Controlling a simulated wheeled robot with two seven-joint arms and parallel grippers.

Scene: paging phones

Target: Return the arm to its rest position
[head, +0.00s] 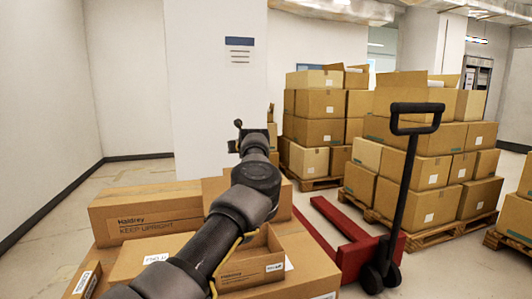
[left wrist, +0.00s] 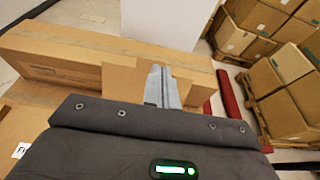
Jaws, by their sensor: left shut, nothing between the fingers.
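My left arm (head: 245,205) reaches up from the bottom of the head view, over the cardboard boxes. Its far end stands raised in front of the white pillar. In the head view its fingers are too small and hidden to make out. In the left wrist view my left gripper (left wrist: 160,86) has its grey fingers together with nothing between them. Beyond the fingertips a cardboard box shows, and I cannot tell whether they touch it. My right gripper is in neither view.
A long box marked "KEEP UPRIGHT" (head: 145,216) and an open box (head: 252,268) lie close around the arm. A red pallet jack (head: 352,250) with a black handle (head: 408,165) stands to the right. Pallets of stacked boxes (head: 430,140) stand behind it. Bare floor (head: 60,250) shows at left.

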